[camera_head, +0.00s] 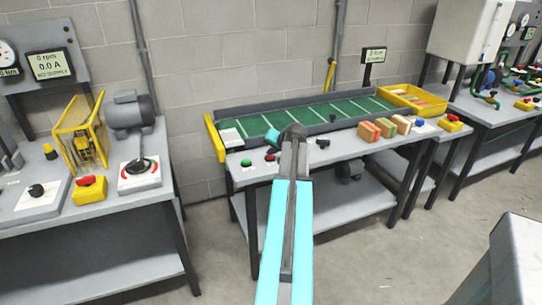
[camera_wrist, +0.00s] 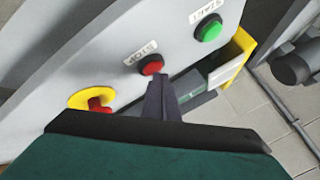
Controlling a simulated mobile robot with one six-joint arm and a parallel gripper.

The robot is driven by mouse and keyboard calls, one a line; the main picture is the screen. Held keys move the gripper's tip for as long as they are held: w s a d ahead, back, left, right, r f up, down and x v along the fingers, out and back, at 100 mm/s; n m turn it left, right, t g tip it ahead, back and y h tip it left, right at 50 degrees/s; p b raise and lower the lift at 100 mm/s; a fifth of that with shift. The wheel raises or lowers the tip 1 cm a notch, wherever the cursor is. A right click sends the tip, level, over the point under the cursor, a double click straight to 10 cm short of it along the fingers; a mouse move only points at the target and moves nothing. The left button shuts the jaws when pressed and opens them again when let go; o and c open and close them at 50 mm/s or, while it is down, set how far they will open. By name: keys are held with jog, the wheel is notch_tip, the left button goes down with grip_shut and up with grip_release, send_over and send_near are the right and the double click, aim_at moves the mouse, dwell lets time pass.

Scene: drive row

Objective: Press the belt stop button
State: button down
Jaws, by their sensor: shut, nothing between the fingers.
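The red stop button (camera_wrist: 152,65), in a black collar under a STOP label, is on the grey panel in the wrist view. My gripper (camera_wrist: 157,80) is shut and empty, its dark fingertips at the button's lower edge in that view. I cannot tell whether they touch it. The green START button (camera_wrist: 209,30) is up and right of it; it also shows at the left of the bench in the head view (camera_head: 246,163). A red emergency stop on a yellow base (camera_wrist: 92,101) is at lower left. The green belt (camera_head: 330,112) lies behind my arm in the head view.
Several boxes (camera_head: 369,132) stand on the bench's front right, near a yellow tray (camera_head: 412,99). A yellow guard (camera_head: 214,138) stands at the belt's left end. Another bench with a motor (camera_head: 130,112) is at left. Open floor lies in front.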

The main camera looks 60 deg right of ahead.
aim_at(271, 158)
jog(key=shift+r+p, duration=0.3)
jog(key=shift+r, duration=0.2)
notch_tip(271, 158, up, 6)
jog(key=p, duration=0.3)
dwell(0.8)
dwell(0.9)
